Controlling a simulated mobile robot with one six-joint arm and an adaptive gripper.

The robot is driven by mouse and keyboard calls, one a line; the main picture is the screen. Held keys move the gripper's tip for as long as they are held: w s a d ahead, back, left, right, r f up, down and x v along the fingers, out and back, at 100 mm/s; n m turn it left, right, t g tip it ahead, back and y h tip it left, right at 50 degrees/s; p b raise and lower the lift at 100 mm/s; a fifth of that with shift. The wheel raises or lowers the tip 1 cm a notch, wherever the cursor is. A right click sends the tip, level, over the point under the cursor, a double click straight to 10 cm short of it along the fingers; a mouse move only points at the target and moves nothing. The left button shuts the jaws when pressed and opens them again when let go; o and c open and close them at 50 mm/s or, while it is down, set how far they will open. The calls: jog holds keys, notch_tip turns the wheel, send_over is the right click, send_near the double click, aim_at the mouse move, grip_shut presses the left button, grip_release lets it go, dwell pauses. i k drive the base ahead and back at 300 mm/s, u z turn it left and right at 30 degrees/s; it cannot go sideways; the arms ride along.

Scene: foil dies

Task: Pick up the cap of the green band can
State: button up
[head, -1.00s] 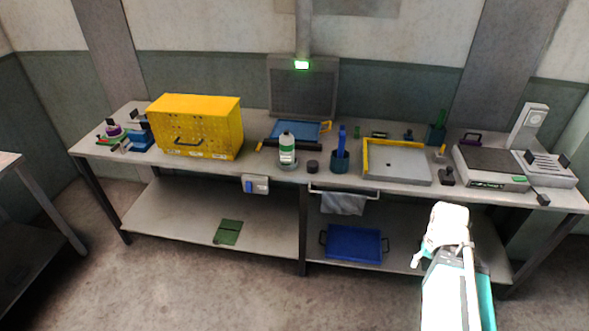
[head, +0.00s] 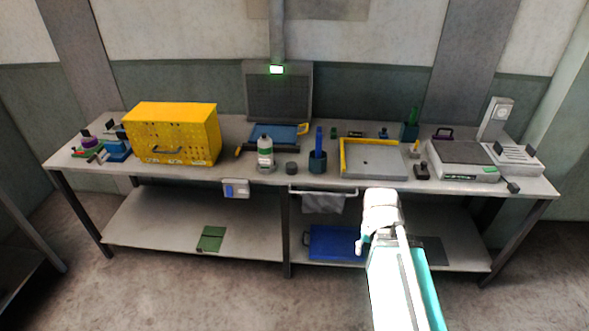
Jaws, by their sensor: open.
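The can with the green band (head: 265,154) is a pale, upright bottle-like can near the front of the workbench, left of the middle in the head view. Its pale top (head: 264,138) is the likely cap, but it is too small to tell its edge. A short dark round piece (head: 291,168) stands just right of the can, apart from it; I cannot tell what it is. My white and teal arm (head: 395,275) rises in front of the bench at the lower right, well away from the can. My gripper's fingers cannot be made out.
Further right are a yellow-edged tray (head: 373,160) and a flat scale-like device (head: 463,158). A dark panel stands behind.

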aim_at(292, 167)
jog(key=u, duration=0.1)
jog(key=i, duration=1)
jog(key=z, duration=0.1)
